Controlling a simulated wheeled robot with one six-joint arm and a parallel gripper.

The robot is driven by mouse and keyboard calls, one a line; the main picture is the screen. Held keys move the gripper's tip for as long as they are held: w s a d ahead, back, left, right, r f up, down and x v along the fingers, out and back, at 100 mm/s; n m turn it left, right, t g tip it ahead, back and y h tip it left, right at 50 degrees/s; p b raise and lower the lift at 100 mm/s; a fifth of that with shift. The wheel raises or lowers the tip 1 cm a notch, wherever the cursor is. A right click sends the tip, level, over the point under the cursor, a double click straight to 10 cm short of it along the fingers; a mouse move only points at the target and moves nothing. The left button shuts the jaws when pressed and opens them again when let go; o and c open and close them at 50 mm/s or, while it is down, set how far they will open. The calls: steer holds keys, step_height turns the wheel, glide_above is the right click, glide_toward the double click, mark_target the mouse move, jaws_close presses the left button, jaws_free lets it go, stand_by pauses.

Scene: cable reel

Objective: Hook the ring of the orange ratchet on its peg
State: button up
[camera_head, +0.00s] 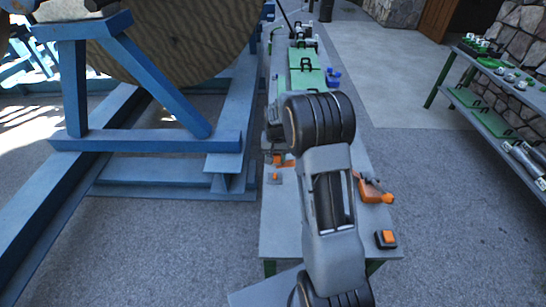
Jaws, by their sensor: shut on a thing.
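My gripper (276,156) is mostly hidden behind my own arm; only a dark part shows at the arm's left edge. It appears shut on the orange ratchet (286,162), whose small visible orange part shows just left of the arm, above the grey bench. Its ring cannot be made out. A small orange piece (275,178) on a grey base is on the bench just below it in the picture; I cannot tell whether this is the peg.
The narrow grey bench (285,235) carries an orange tool (374,191), an orange-and-dark block (386,238), green cases (305,70) and a blue container (333,77). A blue frame (150,142) with a large reel (170,40) stands left. A shelf (490,110) stands right; floor between is clear.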

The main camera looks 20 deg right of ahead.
steer(key=shift+a+f+b, duration=0.1)
steer(key=shift+f+b, duration=2.6)
steer(key=shift+f, duration=1.55)
steer(key=shift+s+f, duration=0.15)
steer(key=shift+f+b, duration=1.8)
steer(key=shift+f, duration=0.4)
steer(key=o, duration=1.1)
step_height(320, 180, up, 14)
steer(key=shift+f, duration=0.1)
